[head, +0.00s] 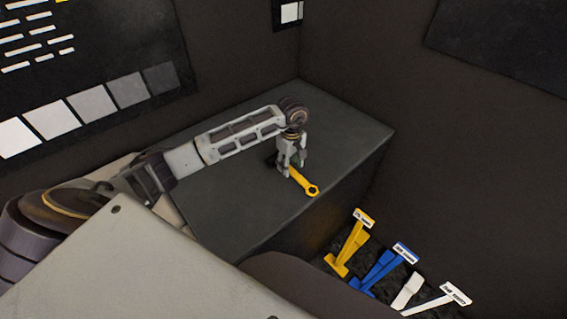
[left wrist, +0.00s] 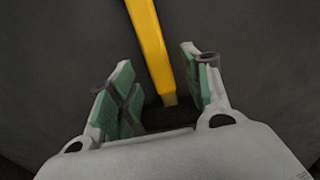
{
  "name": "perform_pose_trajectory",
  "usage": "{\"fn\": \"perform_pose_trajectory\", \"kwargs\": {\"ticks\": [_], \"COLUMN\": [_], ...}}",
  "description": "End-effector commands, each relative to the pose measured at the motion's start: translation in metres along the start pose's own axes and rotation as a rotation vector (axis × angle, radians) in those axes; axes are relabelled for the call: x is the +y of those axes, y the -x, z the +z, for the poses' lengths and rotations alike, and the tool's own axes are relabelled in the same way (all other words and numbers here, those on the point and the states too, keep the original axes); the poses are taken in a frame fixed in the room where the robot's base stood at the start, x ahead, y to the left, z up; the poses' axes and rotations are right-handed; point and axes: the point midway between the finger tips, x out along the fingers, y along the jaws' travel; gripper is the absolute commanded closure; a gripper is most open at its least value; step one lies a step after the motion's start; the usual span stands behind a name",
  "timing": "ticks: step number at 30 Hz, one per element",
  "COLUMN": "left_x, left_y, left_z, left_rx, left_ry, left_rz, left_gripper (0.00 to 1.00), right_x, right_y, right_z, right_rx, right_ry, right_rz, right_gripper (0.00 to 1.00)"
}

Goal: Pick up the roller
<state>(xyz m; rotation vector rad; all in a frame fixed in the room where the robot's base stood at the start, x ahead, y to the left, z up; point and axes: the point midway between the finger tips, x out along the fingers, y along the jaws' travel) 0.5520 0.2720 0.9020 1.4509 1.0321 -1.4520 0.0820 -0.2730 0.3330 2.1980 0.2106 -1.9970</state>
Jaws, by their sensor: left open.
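A long yellow tool (head: 303,182) with a ring-shaped end lies on the dark table (head: 240,195); I take it for the roller, though no roller head shows. My left gripper (head: 289,168) points down over its far end. In the left wrist view the yellow bar (left wrist: 147,42) runs between the two green-padded fingers of my open left gripper (left wrist: 158,85). The bar's near end lies between the fingers, closer to the right one, and I see no grip on it. My right gripper is not in view.
A yellow tool (head: 350,248), a blue tool (head: 378,270) and white tools with labels stand on a lower black surface at the right. The dark table ends at a front edge beside the tool. Walls close off the back. The table top around the tool is clear.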

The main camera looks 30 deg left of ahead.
Motion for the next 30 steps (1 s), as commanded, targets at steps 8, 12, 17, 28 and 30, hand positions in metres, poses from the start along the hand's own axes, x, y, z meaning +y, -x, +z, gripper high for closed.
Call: {"fn": "perform_pose_trajectory", "kwargs": {"ticks": [8, 12, 17, 28, 30], "left_x": [-0.001, 0.0, 0.0, 0.0, 0.0], "left_y": [-0.02, -0.021, -0.021, -0.02, -0.02], "left_z": [0.0, 0.0, 0.0, 0.0, 0.0], "left_rx": [0.0, 0.001, 0.001, 0.0, 0.0], "left_ry": [0.0, 0.0, 0.0, 0.0, 0.0], "left_rz": [-0.001, 0.0, 0.0, 0.0, 0.0], "left_gripper": [0.52, 0.52, 0.52, 0.78, 0.86], "right_x": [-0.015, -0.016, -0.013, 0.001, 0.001], "right_y": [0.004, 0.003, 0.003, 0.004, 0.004], "right_z": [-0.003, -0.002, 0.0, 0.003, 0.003], "right_rx": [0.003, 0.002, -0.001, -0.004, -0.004], "right_ry": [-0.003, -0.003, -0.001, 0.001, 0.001], "right_rz": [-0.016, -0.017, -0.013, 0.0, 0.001], "right_gripper": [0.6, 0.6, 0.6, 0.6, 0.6]}}
